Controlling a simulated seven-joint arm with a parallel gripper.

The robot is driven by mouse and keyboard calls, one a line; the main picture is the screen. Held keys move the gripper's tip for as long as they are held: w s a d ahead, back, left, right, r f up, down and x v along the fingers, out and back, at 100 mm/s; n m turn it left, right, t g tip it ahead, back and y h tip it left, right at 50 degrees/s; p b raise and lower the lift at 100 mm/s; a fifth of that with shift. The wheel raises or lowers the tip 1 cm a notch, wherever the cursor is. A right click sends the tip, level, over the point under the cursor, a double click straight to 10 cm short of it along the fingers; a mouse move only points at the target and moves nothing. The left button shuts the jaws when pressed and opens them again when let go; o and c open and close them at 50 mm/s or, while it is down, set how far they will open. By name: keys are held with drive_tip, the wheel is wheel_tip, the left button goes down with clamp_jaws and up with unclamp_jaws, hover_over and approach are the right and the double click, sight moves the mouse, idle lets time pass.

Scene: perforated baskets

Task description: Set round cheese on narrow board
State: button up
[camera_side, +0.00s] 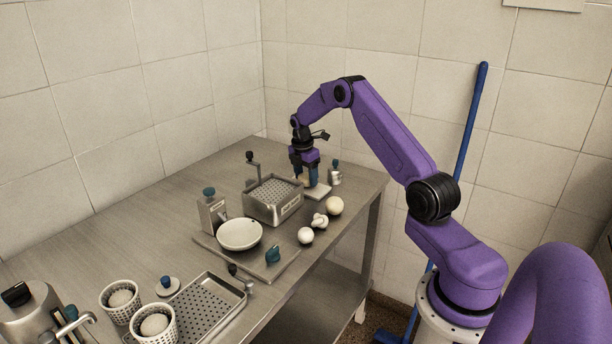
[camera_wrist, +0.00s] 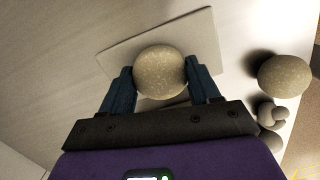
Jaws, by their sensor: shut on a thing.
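My gripper (camera_side: 305,184) is at the far right part of the steel table, pointing down. In the wrist view its dark blue fingers (camera_wrist: 162,84) are shut on a round cheese (camera_wrist: 160,70), speckled and tan, one finger at each side. In the side view the cheese is mostly hidden by the fingers. A pale flat board (camera_wrist: 205,32), likely the narrow board, lies under the cheese; it also shows beside the fingers in the side view (camera_side: 320,192). I cannot tell whether the cheese touches the board.
A pale yellow ball (camera_side: 335,206), a knotted white piece (camera_side: 319,220) and a white ball (camera_side: 306,236) lie near the table's front edge. A perforated metal basket (camera_side: 273,207) stands left of my gripper. A small metal container (camera_side: 335,177) stands behind the board.

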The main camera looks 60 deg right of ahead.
drive_tip(key=shift+f, duration=0.45)
idle(0.4)
drive_tip(key=o, duration=1.2)
drive_tip(key=shift+c, duration=0.2)
drive_tip(key=shift+r, duration=4)
